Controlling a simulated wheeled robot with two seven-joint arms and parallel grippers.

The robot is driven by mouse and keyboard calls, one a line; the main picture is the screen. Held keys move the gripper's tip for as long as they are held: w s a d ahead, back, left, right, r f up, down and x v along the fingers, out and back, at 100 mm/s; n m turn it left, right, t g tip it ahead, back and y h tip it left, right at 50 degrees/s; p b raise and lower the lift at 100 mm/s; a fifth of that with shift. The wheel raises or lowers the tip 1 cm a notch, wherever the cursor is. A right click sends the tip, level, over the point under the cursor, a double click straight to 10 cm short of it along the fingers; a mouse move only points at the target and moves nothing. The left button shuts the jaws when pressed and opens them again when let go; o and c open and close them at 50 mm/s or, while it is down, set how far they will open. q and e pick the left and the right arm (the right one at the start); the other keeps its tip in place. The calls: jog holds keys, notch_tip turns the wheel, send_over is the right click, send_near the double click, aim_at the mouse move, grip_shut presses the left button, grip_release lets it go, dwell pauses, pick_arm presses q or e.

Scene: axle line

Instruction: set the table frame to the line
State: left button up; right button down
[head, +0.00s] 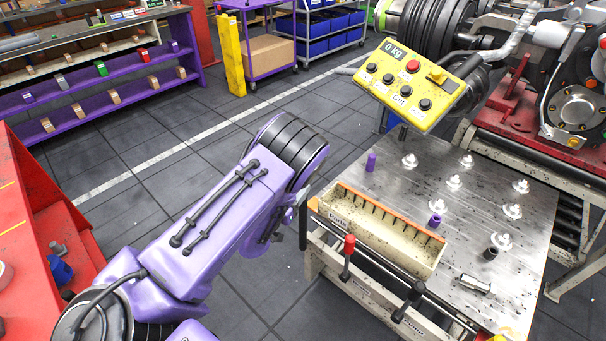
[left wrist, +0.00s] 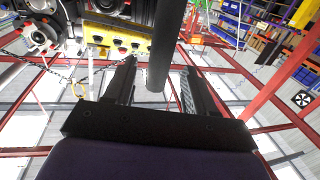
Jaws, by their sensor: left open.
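The table frame (head: 360,292) stands at the right of the head view, a pale worn frame under a steel top (head: 435,185). A dark bar (head: 375,268) and a red-knobbed lever (head: 348,245) are along its front. My left gripper (head: 303,222) is at the frame's front left corner, mostly hidden behind my purple forearm. In the left wrist view my left gripper (left wrist: 158,85) is open, and a dark round bar (left wrist: 168,45) shows between its fingers. I cannot tell whether they touch it. My right gripper is not in view.
On the top are a cream divided bin (head: 380,232), several metal fittings and purple parts. A yellow control box (head: 410,85) reading 0 kg hangs above. Machinery (head: 575,110) is at the right, and a red cabinet (head: 40,240) at the left. Tiled floor between is clear.

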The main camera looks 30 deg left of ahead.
pick_arm(q)
jog(key=w+p, duration=0.1)
jog(key=w, duration=0.4)
jog(key=shift+a+f, duration=0.1)
jog(key=shift+c, duration=0.3)
grip_shut()
